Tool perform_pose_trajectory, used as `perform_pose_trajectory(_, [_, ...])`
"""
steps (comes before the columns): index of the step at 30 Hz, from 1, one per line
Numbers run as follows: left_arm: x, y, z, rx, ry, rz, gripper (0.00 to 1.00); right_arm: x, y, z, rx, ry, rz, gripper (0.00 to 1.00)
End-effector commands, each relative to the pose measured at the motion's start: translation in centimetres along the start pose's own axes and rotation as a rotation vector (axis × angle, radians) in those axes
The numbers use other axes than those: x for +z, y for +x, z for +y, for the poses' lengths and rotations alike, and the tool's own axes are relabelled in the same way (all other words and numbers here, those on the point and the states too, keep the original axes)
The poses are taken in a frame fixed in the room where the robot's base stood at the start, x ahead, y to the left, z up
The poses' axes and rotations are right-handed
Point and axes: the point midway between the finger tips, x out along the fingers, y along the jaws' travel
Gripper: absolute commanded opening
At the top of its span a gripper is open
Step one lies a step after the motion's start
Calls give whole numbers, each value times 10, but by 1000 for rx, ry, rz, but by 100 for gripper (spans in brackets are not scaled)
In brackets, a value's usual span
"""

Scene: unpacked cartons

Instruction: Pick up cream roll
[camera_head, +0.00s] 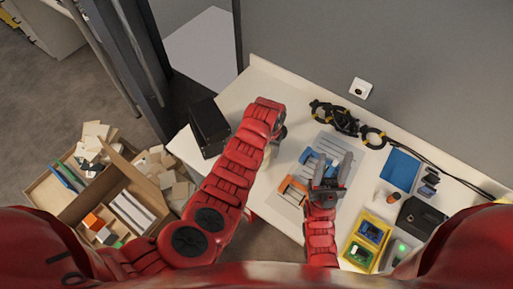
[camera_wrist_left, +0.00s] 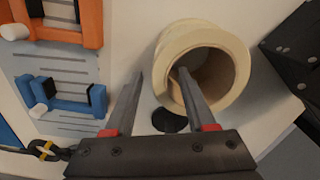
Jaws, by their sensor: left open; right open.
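The cream roll (camera_wrist_left: 235,48), a thick hollow ring, is on the white table in the left wrist view, its open end facing the camera. My left gripper (camera_wrist_left: 160,74) is open over it. One finger overlaps the hole and seems to reach into it; the other is outside, left of the wall. I cannot tell whether either touches. In the head view my left gripper (camera_head: 280,132) is mostly hidden by its arm, and only a sliver of the roll (camera_head: 267,152) shows. My right gripper (camera_head: 332,168) is open and empty above a grey board.
The grey board (camera_head: 290,192) holds blue and orange clamps. A black box (camera_head: 209,127) stands at the table's left end. Black-yellow cables (camera_head: 345,122) lie at the back. A blue sheet (camera_head: 399,169) and yellow tray (camera_head: 357,255) are at right. A carton (camera_head: 50,192) is on the floor.

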Motion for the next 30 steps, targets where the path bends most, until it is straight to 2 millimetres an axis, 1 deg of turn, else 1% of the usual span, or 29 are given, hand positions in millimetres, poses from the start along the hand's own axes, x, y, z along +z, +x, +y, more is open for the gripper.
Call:
perform_pose_trajectory(3, [1, 4, 0, -1, 0, -2, 56, 0, 2, 0, 0, 0, 0, 50])
perform_pose_trajectory(10, [1, 5, 0, -1, 1, 0, 56, 0, 1, 0, 0, 0, 0, 50])
perform_pose_trajectory(19, [1, 5, 0, -1, 1, 0, 2, 0, 1, 0, 0, 0, 0, 50])
perform_pose_trajectory(20, [0, 5, 0, -1, 1, 0, 0, 0, 1, 0, 0, 0, 0, 50])
perform_pose_trajectory(30, [0, 5, 0, -1, 1, 0, 0, 0, 2, 0, 0, 0, 0, 50])
